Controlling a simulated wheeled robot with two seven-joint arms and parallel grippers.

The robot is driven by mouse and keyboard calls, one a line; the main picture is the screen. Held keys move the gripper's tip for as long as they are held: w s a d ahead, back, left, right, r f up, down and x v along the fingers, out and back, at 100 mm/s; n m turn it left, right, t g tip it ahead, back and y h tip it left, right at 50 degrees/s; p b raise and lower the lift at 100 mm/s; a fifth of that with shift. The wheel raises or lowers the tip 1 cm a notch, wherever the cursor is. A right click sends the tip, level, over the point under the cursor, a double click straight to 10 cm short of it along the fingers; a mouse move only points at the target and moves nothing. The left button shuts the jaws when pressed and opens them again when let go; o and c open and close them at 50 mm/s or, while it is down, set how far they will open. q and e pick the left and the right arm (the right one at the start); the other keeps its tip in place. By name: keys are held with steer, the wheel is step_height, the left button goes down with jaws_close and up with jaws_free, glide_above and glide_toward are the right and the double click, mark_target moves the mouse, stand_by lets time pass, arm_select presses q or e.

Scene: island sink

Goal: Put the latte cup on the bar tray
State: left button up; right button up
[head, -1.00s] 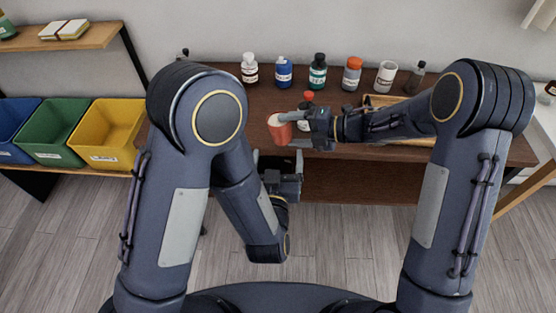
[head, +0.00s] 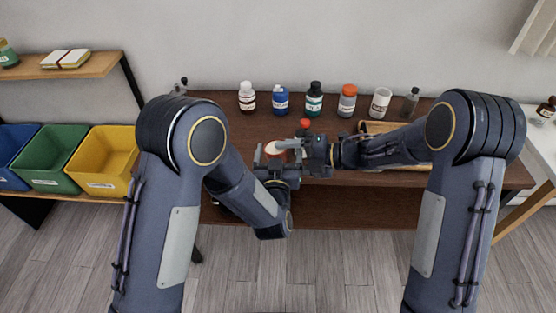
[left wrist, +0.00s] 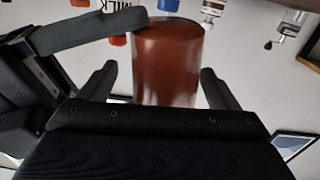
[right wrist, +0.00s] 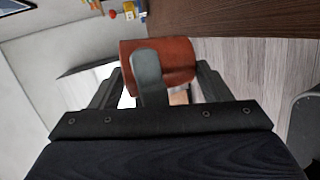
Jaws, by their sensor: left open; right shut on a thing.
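The latte cup (head: 276,150) is a reddish-brown cup with a pale top, held above the front edge of the table. My right gripper (head: 293,147) is shut on it from the right. My left gripper (head: 275,160) is open just below and in front, its fingers on either side of the cup. The cup fills the middle of the left wrist view (left wrist: 167,65), and it also shows in the right wrist view (right wrist: 182,60) with a grey finger across it. The bar tray (head: 370,127), light wood, lies on the table at right, partly hidden behind my right arm.
A row of bottles, including a blue one (head: 281,100) and an orange-capped one (head: 347,103), and a white cup (head: 380,103) stand along the back. A red-capped bottle (head: 304,126) stands just behind the grippers. Coloured bins (head: 101,155) are at left.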

arm_select(q)
steer(key=shift+w, duration=0.1)
steer(key=shift+d, duration=0.1)
steer(key=c, duration=1.1)
steer(key=shift+c, duration=1)
arm_select(e)
steer(key=o, duration=1.1)
steer(key=shift+a, duration=0.1)
steer(key=o, duration=0.4)
steer(key=shift+o, duration=0.2)
